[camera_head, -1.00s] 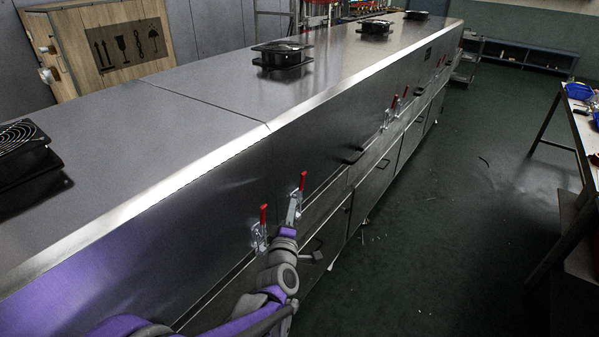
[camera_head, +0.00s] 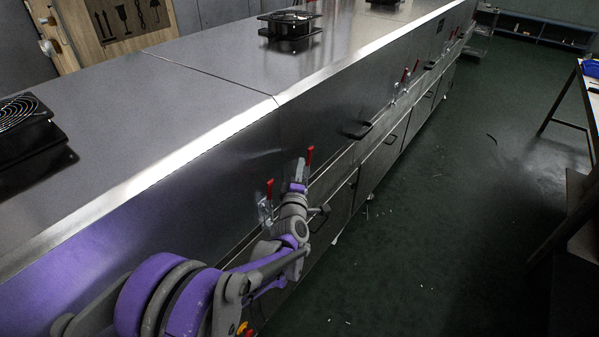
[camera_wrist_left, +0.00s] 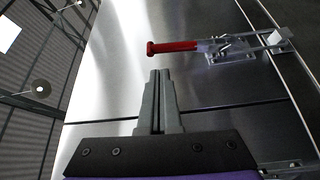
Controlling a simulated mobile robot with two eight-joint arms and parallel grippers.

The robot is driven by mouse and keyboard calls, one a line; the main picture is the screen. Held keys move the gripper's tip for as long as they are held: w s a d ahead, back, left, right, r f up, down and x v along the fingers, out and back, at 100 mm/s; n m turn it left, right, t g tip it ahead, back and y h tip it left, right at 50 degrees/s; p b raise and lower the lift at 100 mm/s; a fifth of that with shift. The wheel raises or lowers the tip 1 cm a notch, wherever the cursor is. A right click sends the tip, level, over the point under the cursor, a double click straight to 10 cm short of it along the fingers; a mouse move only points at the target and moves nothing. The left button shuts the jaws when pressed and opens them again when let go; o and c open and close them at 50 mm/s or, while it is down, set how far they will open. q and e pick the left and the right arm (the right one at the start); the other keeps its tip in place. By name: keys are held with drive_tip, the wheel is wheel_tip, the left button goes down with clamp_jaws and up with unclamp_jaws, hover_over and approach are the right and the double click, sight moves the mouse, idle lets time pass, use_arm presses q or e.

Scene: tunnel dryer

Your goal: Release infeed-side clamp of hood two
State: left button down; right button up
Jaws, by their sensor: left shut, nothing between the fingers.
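In the left wrist view my left gripper (camera_wrist_left: 159,74) is shut and empty. A red handle (camera_wrist_left: 178,47) lies just beyond its fingertips, across them, with a small gap. Its metal clamp base (camera_wrist_left: 232,48) is to the right. My right gripper is out of view.
The steel dryer housing (camera_head: 190,80) runs back along the left, with black fan units (camera_head: 290,30) on top. More red-handled clamps (camera_head: 404,76) and a black pull handle (camera_head: 361,130) are farther along. Green floor (camera_head: 430,220) is open to the right; a table (camera_head: 590,75) stands there.

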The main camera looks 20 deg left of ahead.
sight(308, 162)
use_arm(q)
drive_tip(key=w, duration=0.2)
drive_tip(key=w+a, duration=0.1)
drive_tip(key=w, duration=0.2)
drive_tip(key=shift+w+r, duration=0.1)
drive_tip(key=shift+r, duration=0.1)
drive_tip(key=shift+d, duration=0.1)
drive_tip(key=shift+d+m, duration=0.25)
drive_tip(key=shift+m, duration=0.05)
